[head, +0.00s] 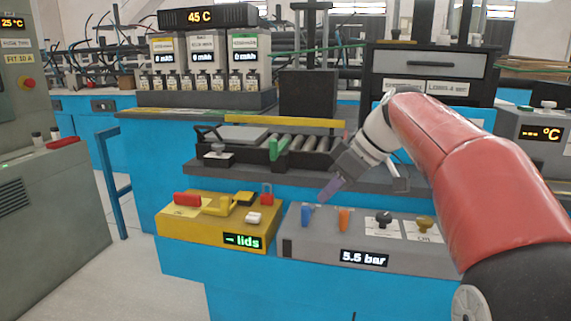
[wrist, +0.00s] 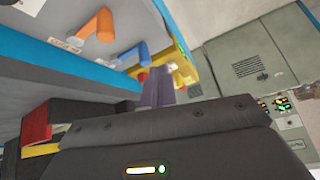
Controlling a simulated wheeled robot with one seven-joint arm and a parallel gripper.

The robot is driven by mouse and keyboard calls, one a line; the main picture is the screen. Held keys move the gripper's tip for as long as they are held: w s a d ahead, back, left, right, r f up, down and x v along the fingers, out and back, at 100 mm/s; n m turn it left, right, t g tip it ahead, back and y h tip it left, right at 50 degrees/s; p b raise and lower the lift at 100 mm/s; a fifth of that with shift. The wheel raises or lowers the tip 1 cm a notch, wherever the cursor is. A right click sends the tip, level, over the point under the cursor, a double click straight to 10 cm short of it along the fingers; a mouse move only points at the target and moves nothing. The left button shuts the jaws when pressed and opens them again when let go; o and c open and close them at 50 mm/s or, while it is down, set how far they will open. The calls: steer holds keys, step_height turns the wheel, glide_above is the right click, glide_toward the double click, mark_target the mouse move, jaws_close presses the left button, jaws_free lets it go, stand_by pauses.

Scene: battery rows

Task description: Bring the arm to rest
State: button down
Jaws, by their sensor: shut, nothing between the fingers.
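My arm reaches in from the right of the head view, a red link and a white wrist leading to my gripper (head: 326,194). The gripper is shut and empty, with its purple-grey fingers together, pointing down and left. Its fingertips are above the grey panel (head: 320,252), close to a blue lever (head: 306,215); I cannot tell whether they touch it. In the wrist view the shut fingers (wrist: 157,90) show in the middle. The blue lever (wrist: 133,55) and an orange lever (wrist: 104,25) stand to their upper left there.
A yellow panel (head: 175,232) with a "lids" display sits left of the grey panel, which reads 5.5 bar. Two knobs stand on the grey panel's right part. Behind is a roller conveyor (head: 305,147) with a green piece. A grey cabinet (head: 50,190) stands left, beyond open floor.

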steer(key=s+d+f+m+t+h, duration=0.1)
steer(key=s+f+m+h, duration=0.2)
steer(key=s+f+m, duration=0.2)
steer(key=s+d+f+m+t+h, duration=0.1)
steer(key=s+f+m+h, duration=0.2)
steer(key=s+f, duration=0.9)
steer(key=s+m, duration=0.2)
steer(key=s, duration=0.5)
steer(key=shift+d+f+m, duration=0.2)
steer(key=shift+m, duration=0.1)
